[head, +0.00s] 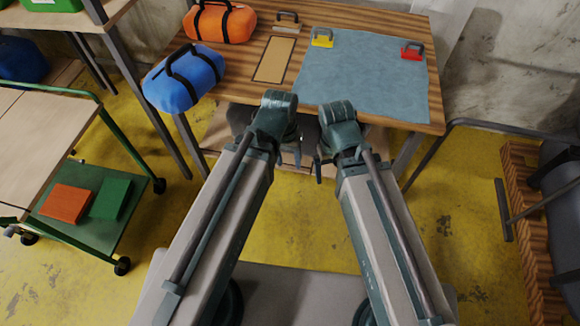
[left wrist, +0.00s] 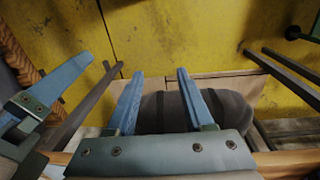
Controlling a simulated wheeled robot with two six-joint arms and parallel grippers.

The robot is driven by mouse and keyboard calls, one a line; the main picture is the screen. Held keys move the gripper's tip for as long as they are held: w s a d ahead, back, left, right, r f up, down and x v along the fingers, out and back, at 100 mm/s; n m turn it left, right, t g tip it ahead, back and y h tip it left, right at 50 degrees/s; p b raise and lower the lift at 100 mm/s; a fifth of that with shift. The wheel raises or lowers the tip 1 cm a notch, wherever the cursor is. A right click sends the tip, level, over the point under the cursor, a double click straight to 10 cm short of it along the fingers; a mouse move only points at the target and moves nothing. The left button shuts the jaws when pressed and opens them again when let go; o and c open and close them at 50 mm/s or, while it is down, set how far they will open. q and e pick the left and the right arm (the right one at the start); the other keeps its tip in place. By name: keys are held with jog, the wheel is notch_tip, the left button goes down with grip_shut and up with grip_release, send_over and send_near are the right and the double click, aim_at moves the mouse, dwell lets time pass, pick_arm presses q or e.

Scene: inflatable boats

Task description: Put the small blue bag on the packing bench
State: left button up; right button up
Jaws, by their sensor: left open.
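A bright blue bag (head: 186,78) with dark straps sits at the left front corner of the wooden packing bench (head: 419,126), overlapping its edge in the head view. A darker blue bag (head: 22,60) shows partly at the far left, cut off by the frame. I cannot tell which is the small one. My left gripper (head: 299,155) is low at the bench's front edge, clear of both bags. In the left wrist view its blue fingers (left wrist: 161,72) are apart with nothing between. My right gripper (head: 320,172) is beside it, mostly hidden; part shows at the wrist view's left.
An orange bag (head: 220,22), a tan panel (head: 275,60) and a blue-grey mat (head: 360,80) with yellow (head: 322,40) and red (head: 411,53) pieces lie on the bench. A dark grey bag (left wrist: 232,112) is below it. A green-railed cart (head: 125,138) stands left; yellow floor is open between.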

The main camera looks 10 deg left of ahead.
pick_arm(q)
jog(key=s+m+y, duration=0.2)
jog(key=shift+s+d+g, duration=0.3)
jog(key=shift+s+d, duration=0.05)
jog(key=shift+d, duration=0.05)
jog(key=c, duration=0.7)
jog(key=shift+w+a+r, duration=0.15)
jog(key=shift+w+a, duration=0.05)
grip_shut()
jog(key=w+a+r+n+t+h+p, duration=0.1)
jog(key=w+a+r+n+p, duration=0.2)
jog(key=a+n, duration=0.6)
jog(key=w+a+r+n+p, duration=0.2)
jog(key=w+a+n+p, duration=0.15)
jog(key=a+n, duration=0.55)
jog(key=s+a+r+n+t+p, duration=0.1)
jog(key=a+r+n, duration=0.1)
jog(key=a+n, duration=0.8)
jog(key=s+a+r+n+t+p, duration=0.1)
jog(key=a+r+n+p, duration=0.1)
jog(key=a+n, duration=0.8)
jog(key=shift+s+a+r+n+t, duration=0.3)
jog(key=shift+a+r+t, duration=0.1)
jog(key=shift+a+r, duration=0.4)
